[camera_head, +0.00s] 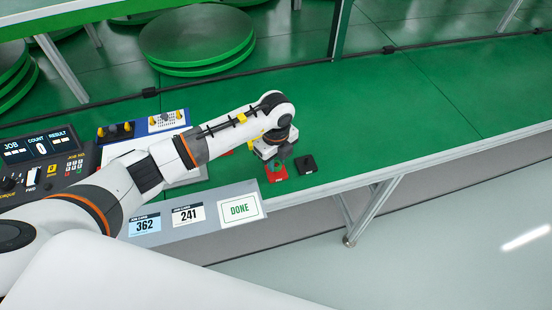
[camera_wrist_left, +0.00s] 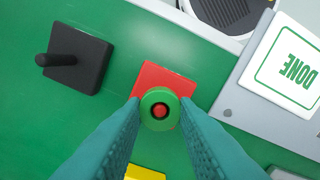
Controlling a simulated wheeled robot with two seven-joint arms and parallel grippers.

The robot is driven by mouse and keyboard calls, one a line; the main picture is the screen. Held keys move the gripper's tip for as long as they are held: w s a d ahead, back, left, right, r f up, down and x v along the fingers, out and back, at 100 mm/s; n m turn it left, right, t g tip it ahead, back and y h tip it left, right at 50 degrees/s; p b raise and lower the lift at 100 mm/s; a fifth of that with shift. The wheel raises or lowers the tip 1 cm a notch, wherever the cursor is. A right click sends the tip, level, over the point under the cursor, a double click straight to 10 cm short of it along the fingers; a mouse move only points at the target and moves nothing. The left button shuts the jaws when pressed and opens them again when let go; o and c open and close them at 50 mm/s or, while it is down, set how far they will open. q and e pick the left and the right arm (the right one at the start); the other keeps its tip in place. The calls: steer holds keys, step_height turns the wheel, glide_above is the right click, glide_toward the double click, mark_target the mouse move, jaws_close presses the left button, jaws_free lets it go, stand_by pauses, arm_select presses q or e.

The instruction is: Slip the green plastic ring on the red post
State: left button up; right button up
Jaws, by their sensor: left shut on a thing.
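My left gripper (camera_head: 276,158) is over the red square base (camera_head: 278,178) near the table's front edge. In the left wrist view its two teal fingers (camera_wrist_left: 160,112) are shut on the green ring (camera_wrist_left: 148,99), one on each side. The red post (camera_wrist_left: 160,111) shows through the middle of the ring's hole, with its red base (camera_wrist_left: 165,75) behind. I cannot tell how far down the post the ring is, or whether it is still above the tip. My right gripper is not in view.
A black base (camera_head: 304,165) with a black post (camera_wrist_left: 52,60) stands beside the red one. A yellow piece (camera_wrist_left: 145,172) lies on the other side. A grey panel with a DONE card (camera_head: 240,209) borders the green table (camera_head: 400,110), which is clear to the right.

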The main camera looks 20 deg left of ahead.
arm_select(q)
steer(key=shift+f+b, duration=0.45)
steer(key=shift+f, duration=0.3)
steer(key=o, duration=1)
steer(key=shift+o, duration=0.3)
steer(key=o, duration=0.3)
steer(key=shift+o, duration=0.2)
steer(key=shift+r, duration=0.1)
steer(key=shift+r+p, duration=3.1)
steer(key=shift+r, duration=0.65)
steer(key=shift+f, duration=0.1)
